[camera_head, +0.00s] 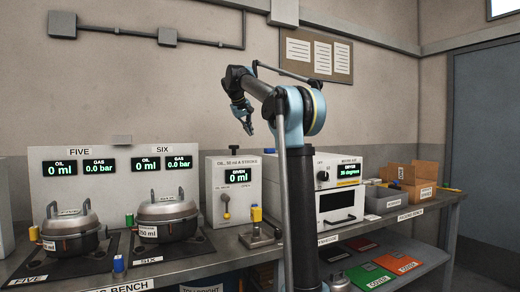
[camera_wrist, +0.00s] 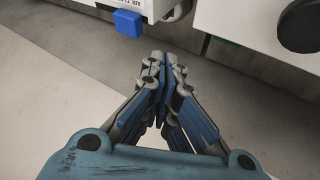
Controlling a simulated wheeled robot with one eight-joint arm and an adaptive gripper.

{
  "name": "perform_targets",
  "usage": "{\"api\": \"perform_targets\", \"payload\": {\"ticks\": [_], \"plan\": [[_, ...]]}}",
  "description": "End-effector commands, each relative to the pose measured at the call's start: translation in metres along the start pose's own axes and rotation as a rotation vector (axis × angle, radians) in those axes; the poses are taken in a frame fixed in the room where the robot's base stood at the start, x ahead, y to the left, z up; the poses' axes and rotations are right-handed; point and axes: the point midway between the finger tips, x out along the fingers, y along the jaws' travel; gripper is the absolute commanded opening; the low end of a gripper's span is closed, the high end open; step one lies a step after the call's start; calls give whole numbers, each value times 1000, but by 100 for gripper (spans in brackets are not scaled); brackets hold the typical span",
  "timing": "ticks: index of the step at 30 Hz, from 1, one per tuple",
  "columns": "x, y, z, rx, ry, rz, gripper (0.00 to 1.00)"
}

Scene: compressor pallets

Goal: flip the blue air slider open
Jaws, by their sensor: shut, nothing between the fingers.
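The blue air slider (camera_wrist: 128,22) shows in the wrist view as a small blue block at the lower edge of a white housing. A partly cut-off label (camera_wrist: 137,4) starting with "AIR" is just above it. My gripper (camera_wrist: 163,66) is shut and empty, its fingertips together below and to the right of the slider, apart from it. In the head view my gripper (camera_head: 248,127) hangs in the air in front of the wall, above the white dispenser. I cannot make out the slider for certain in the head view.
The white dispenser (camera_head: 234,165) and white dryer (camera_head: 341,171) stand further right. Grey bins (camera_head: 383,201) and a cardboard box (camera_head: 412,177) are at the far right. A dark round knob (camera_wrist: 301,25) shows in the wrist view.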

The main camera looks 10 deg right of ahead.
Motion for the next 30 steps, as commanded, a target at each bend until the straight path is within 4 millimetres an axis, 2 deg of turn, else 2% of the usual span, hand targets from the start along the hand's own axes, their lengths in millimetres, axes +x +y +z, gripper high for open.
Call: {"api": "perform_targets", "payload": {"ticks": [6,11,26,30], "plan": [[0,-4,-1,-4,2,-2,0],[12,-5,-1,-4,2,-2,0],[97,-5,-1,-3,2,-3,0],[107,12,-1,-3,2,-2,0]]}}
